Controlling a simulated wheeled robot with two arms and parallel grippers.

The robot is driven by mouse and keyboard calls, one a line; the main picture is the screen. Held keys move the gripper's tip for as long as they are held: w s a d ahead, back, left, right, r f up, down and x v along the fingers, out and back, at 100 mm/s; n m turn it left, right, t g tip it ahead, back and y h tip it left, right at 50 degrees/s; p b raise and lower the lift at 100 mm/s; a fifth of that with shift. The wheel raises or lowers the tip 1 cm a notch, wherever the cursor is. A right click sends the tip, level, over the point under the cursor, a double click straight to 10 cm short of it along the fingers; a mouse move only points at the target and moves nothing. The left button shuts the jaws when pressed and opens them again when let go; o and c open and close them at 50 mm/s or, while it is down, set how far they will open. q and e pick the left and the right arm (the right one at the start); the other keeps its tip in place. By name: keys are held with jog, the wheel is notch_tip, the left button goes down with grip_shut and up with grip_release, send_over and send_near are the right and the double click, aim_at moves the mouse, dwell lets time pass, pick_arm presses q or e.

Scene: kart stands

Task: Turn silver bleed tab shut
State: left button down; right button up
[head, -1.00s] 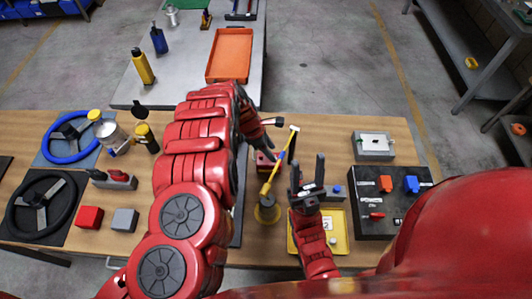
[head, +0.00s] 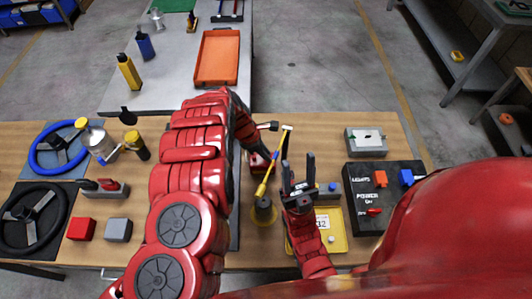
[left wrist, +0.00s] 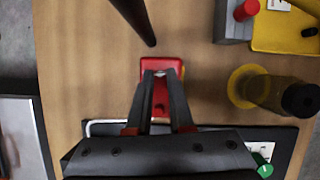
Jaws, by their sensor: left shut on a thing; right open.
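The silver bleed tab (left wrist: 161,72) shows as a small bright piece between my left fingertips in the left wrist view. It sits at a red block (left wrist: 153,64), which also shows in the head view (head: 257,162), partly behind my left arm. My left gripper (left wrist: 161,76) is shut on the tab; its fingers point at the block. In the head view the left forearm and wrist hide most of the tab. My right gripper (head: 297,166) is open and empty, fingers up, above the yellow tray, apart from the block. The tab's exact angle cannot be told.
A yellow tray (head: 337,238) lies below the right gripper. A black switch panel (head: 362,200) and grey box (head: 366,141) stand to the right.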

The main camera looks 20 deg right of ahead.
pick_arm(q)
jog(key=shift+w+f+m+b, duration=0.25)
jog(key=shift+m+b, duration=0.35)
jog(key=shift+b, duration=0.55)
jog(key=shift+s+r, duration=0.1)
jog(key=shift+r, duration=0.15)
jog(key=c, duration=0.8)
grip_release()
